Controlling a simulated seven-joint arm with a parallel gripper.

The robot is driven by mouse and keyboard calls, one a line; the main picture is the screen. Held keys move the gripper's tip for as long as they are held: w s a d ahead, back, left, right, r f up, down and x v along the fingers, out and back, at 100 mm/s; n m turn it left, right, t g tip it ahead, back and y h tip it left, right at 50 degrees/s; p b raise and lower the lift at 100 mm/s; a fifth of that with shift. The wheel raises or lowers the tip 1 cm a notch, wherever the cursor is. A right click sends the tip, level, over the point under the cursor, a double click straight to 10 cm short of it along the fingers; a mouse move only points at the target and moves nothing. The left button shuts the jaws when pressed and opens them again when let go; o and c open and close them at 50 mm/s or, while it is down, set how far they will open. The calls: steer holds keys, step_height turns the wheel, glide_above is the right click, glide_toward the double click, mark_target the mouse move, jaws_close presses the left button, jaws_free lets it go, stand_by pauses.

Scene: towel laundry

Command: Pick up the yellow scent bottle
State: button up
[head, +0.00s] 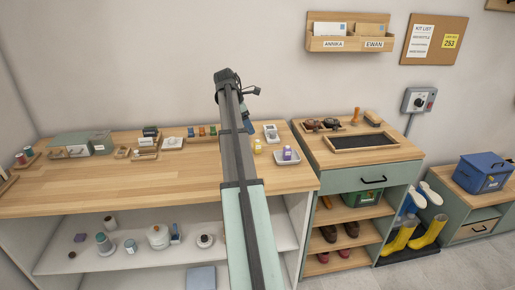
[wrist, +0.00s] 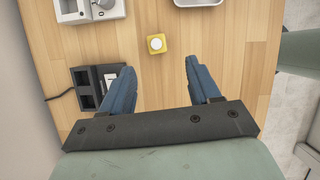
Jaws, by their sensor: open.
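The yellow scent bottle (wrist: 151,51) is small and square with a white round cap, seen from above on the wooden tabletop in the wrist view. In the head view the bottle (head: 258,148) stands just right of my arm, between the arm and a white tray. My gripper (wrist: 160,68) is open, with its two blue fingers apart and nothing between them. In the wrist view the bottle lies just beyond the fingertips, roughly in line with the gap. In the head view my arm hides most of the gripper; only a blue part (head: 247,124) shows.
A white tray (head: 281,162) with a purple bottle (head: 287,153) is right of the yellow bottle. A pale device (head: 270,131) stands behind. A black device (wrist: 84,98) with a cable sits beside the left finger in the wrist view. The front left tabletop (head: 120,182) is clear.

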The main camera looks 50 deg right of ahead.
mark_target(256, 141)
steer(key=x, duration=1.1)
steer(key=shift+w+d+f, duration=0.1)
steer(key=shift+w+f, duration=0.05)
steer(key=shift+f, duration=0.15)
steer(key=shift+c, duration=0.3)
steer(key=c, duration=1)
steer(key=shift+r, duration=0.15)
